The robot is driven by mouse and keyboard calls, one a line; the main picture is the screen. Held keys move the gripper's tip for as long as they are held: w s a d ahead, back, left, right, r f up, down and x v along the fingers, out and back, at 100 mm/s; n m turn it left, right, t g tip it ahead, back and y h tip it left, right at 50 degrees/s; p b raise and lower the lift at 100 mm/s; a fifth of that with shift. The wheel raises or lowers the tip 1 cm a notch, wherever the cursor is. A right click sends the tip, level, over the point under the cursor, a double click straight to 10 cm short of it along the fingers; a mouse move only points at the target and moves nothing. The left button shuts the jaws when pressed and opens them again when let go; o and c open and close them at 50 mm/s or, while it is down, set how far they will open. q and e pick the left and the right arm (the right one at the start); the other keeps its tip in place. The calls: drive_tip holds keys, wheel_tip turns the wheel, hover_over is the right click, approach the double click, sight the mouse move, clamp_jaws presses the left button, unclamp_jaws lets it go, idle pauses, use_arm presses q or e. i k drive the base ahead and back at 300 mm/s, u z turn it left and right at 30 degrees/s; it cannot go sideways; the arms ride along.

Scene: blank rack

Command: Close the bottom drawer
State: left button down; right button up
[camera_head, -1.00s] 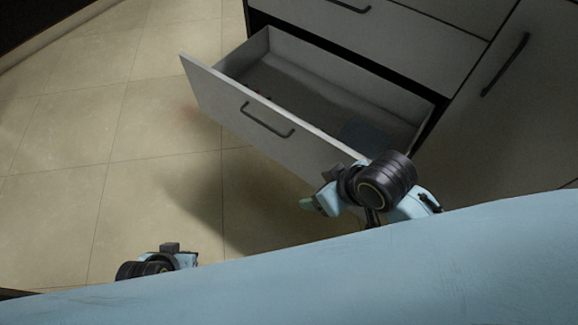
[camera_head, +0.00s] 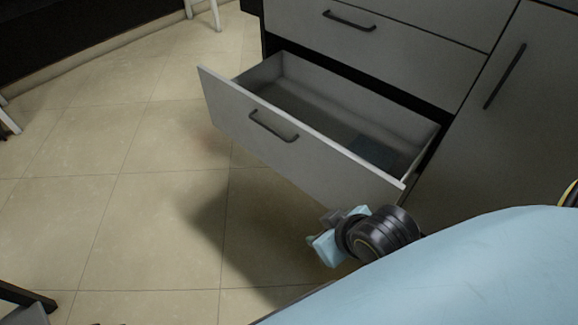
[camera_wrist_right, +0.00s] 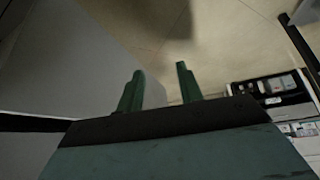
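The bottom drawer (camera_head: 262,143) is pulled well out of the grey cabinet, with a dark bar handle (camera_head: 273,126) on its front. Its inside shows, with a flat bluish patch at the right end. My right gripper (camera_head: 322,246) is outside the drawer, just in front of and below the right end of its front in the head view. In the right wrist view its two green fingers (camera_wrist_right: 160,80) are apart with nothing between them. A grey panel fills the left of that view, beside the fingers. I see no contact. My left gripper is not in view.
A closed drawer (camera_head: 400,50) is above the open one, and a cabinet door (camera_head: 510,130) with a long handle is at right. The tiled floor (camera_head: 130,200) before the drawer is clear. White furniture legs (camera_head: 215,14) stand at the back.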

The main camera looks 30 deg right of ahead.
sight(299, 117)
drive_tip(key=u, duration=0.35)
drive_tip(key=k, duration=0.2)
drive_tip(key=z, duration=1.15)
